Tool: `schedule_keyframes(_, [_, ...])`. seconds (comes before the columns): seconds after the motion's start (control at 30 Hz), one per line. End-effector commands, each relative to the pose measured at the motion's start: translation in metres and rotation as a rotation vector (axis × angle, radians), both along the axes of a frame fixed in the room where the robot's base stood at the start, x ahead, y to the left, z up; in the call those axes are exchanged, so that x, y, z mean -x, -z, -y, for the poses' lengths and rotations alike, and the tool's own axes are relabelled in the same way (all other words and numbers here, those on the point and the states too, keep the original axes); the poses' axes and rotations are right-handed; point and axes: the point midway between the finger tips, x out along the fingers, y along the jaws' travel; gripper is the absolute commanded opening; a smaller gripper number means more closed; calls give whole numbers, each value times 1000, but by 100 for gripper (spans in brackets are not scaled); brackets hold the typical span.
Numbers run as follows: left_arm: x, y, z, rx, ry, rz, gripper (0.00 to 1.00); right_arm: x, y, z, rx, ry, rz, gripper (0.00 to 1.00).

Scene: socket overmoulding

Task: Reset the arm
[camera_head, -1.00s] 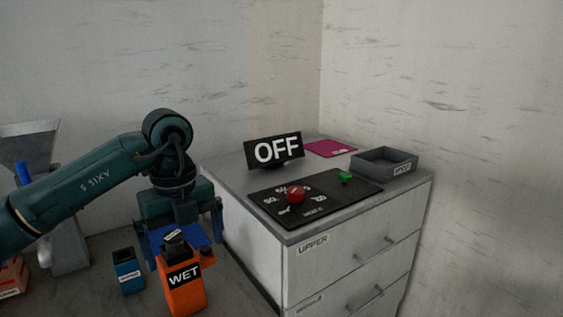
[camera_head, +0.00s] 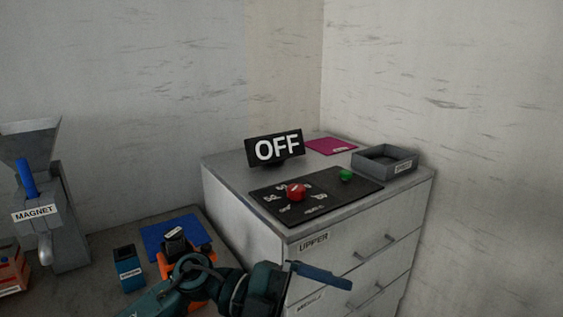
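My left arm crosses the bottom of the head view, in front of the drawer cabinet and the orange container. Its gripper (camera_head: 322,275) points right, beside the cabinet's front. One blue finger shows, seen from the side, and nothing is visibly held. Whether the fingers are apart cannot be told. The orange container (camera_head: 168,271) stands on the low surface, mostly hidden behind my arm. Its dark top (camera_head: 174,238) shows, but its label is hidden. My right gripper is not in view.
The cabinet (camera_head: 262,238) carries an OFF sign (camera_head: 277,148), a black panel (camera_head: 340,197) with a red knob (camera_head: 296,192) and green knob (camera_head: 346,175), a grey tray (camera_head: 402,168) and a magenta sheet (camera_head: 330,146).

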Motion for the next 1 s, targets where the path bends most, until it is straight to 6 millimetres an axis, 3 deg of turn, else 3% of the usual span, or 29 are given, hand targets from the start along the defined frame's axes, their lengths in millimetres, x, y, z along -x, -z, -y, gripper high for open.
schedule_keyframes(0.1, [-1, -15, 4, 311, -181, -154, 100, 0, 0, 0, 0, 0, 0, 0])
schedule_keyframes(0.23, [-23, -14, -17, 544, -473, -332, 100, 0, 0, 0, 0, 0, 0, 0])
schedule_keyframes(0.37, [-47, 23, -55, 642, -823, -528, 100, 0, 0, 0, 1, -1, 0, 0])
schedule_keyframes(0.47, [-51, 74, -90, 619, -1099, -693, 100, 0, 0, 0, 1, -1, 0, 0])
schedule_keyframes(0.6, [-29, 154, -133, 468, -1418, -909, 100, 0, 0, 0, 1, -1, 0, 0])
schedule_keyframes(0.8, [31, 236, -168, 198, -1656, -1138, 100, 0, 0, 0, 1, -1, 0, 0])
schedule_keyframes(0.9, [63, 263, -179, 70, -1717, -1227, 100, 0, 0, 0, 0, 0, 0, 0])
schedule_keyframes(1.0, [65, 251, -185, 42, -1745, -1236, 100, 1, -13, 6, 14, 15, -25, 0])
